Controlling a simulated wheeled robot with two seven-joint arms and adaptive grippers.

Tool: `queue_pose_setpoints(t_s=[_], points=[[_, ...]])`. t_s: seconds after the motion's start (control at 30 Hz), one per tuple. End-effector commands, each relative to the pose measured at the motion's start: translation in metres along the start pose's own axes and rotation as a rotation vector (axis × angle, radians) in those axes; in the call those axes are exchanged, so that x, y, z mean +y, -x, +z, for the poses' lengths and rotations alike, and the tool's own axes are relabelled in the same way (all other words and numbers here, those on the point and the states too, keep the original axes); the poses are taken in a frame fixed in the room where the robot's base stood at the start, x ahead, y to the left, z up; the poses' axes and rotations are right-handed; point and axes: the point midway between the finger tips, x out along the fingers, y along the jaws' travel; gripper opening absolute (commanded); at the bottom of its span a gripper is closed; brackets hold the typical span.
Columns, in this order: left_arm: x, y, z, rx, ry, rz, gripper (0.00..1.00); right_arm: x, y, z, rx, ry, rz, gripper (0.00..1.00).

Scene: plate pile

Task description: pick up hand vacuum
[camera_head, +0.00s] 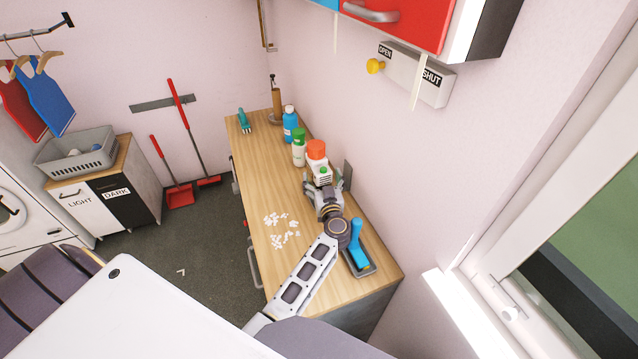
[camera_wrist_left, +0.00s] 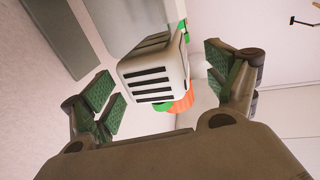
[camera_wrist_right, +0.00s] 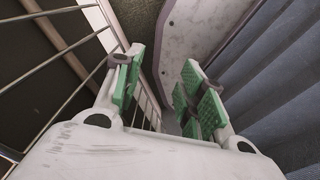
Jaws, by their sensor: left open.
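The hand vacuum appears to be the white body with a green button (camera_head: 322,172) on the wooden counter, by the wall. In the left wrist view its white end with dark vent slots (camera_wrist_left: 155,80) shows between and beyond the fingers. My left gripper (camera_head: 325,192) is just in front of it, partly hiding its lower part. In the left wrist view the gripper (camera_wrist_left: 165,82) is open, with fingers on either side and visible gaps to the white body. Contact is not seen. My right gripper (camera_wrist_right: 163,88) is open and empty; it is not seen in the head view.
An orange-capped container (camera_head: 316,149), a green-capped bottle (camera_head: 299,146) and a blue bottle (camera_head: 290,122) stand behind the vacuum. A blue item (camera_head: 357,247) lies in a dark tray (camera_head: 366,272) beside my left arm. White bits (camera_head: 283,238) lie on the counter (camera_head: 262,180).

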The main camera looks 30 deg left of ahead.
Motion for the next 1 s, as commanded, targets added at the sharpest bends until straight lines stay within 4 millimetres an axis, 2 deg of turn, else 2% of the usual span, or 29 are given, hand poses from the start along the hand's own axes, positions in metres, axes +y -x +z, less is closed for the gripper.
queue_pose_setpoints(t_s=[0.6,1.0], points=[[-0.001,-0.032,0.001,0.002,0.0,0.001,0.88,-0.005,-0.029,0.001,0.002,-0.002,-0.005,0.4],[-0.001,-0.036,0.0,0.001,-0.001,0.0,0.88,-0.005,-0.03,0.001,0.002,-0.002,-0.004,0.4]])
